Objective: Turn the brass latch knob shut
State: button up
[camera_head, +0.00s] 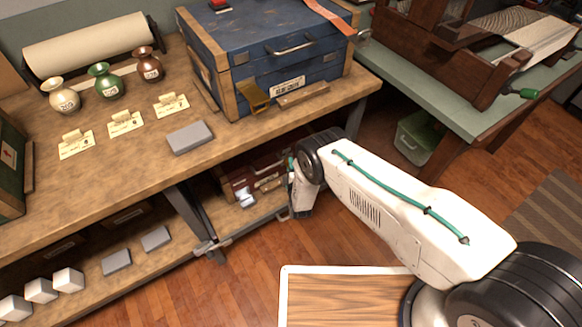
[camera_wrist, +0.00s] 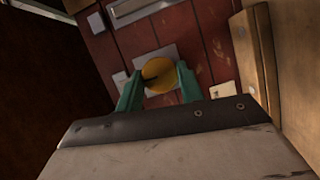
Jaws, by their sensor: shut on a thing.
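In the wrist view the brass latch knob (camera_wrist: 158,74) is a round yellow disc with a dark slot or pointer mark at its left side. It sits on a pale square plate on a dark red planked front. My gripper (camera_wrist: 157,82) has one green finger at each side of the knob and is shut on it. In the head view my arm reaches down to the lower shelf, to a dark red chest (camera_head: 262,172) under the bench. The knob and my fingertips are hidden there behind my wrist.
The wooden bench top (camera_head: 245,150) overhangs the chest. A blue chest (camera_head: 265,60), a grey block (camera_head: 190,137) and three vases stand on it. Wooden edging (camera_wrist: 291,70) is close at right in the wrist view. The floor (camera_head: 225,285) in front is open.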

jog(key=o, duration=1)
jog(key=shift+w, duration=0.1)
jog(key=v, duration=0.8)
jog(key=shift+a, duration=0.1)
